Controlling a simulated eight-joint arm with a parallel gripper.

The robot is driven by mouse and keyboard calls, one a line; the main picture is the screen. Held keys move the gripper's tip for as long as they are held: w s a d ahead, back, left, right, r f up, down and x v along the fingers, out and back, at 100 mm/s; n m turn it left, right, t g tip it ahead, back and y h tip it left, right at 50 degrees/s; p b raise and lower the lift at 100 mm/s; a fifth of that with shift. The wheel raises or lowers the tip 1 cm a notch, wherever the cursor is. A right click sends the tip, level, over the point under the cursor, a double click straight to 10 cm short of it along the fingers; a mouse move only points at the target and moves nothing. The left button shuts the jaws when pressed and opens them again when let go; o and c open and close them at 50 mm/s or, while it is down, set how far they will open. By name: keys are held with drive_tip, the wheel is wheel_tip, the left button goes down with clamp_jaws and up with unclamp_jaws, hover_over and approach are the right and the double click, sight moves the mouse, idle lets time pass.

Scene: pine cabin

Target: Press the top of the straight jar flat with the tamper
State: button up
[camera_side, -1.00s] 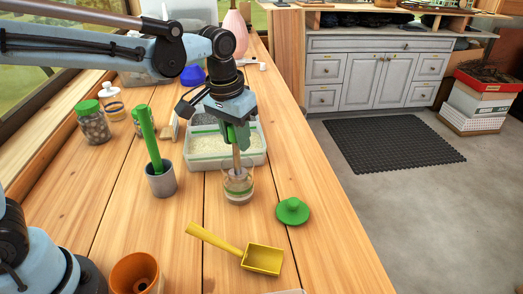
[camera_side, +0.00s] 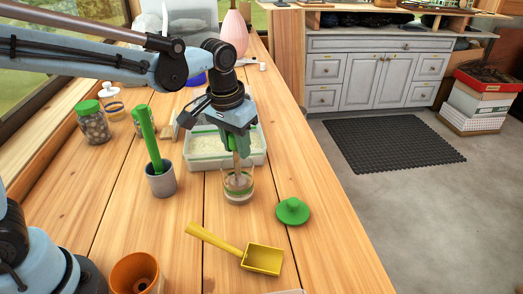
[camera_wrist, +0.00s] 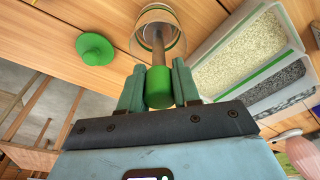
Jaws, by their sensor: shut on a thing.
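The straight jar (camera_side: 239,191) is an open glass with layered fill and a green band, upright on the wooden bench. It also shows in the wrist view (camera_wrist: 180,44). My gripper (camera_side: 235,150) is above it, shut on the green handle of the tamper (camera_wrist: 159,88). The tamper's pale shaft runs down into the jar's mouth, close to upright. Its lower end is inside the jar, but I cannot tell whether it touches the fill. The green fingers of my gripper (camera_wrist: 158,82) sit on both sides of the handle in the wrist view.
A green lid (camera_side: 292,211) lies right of the jar, and a yellow scoop (camera_side: 262,259) lies in front. A grey cup (camera_side: 161,183) with a green-handled tool stands left. A divided tray (camera_side: 205,164) is close behind. A terracotta pot (camera_side: 134,273) stands front left.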

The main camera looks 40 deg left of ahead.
drive_tip(key=shift+f, duration=0.6)
drive_tip(key=shift+f, duration=0.3)
idle(0.8)
drive_tip(key=shift+r, duration=0.1)
drive_tip(key=shift+r, duration=5.8)
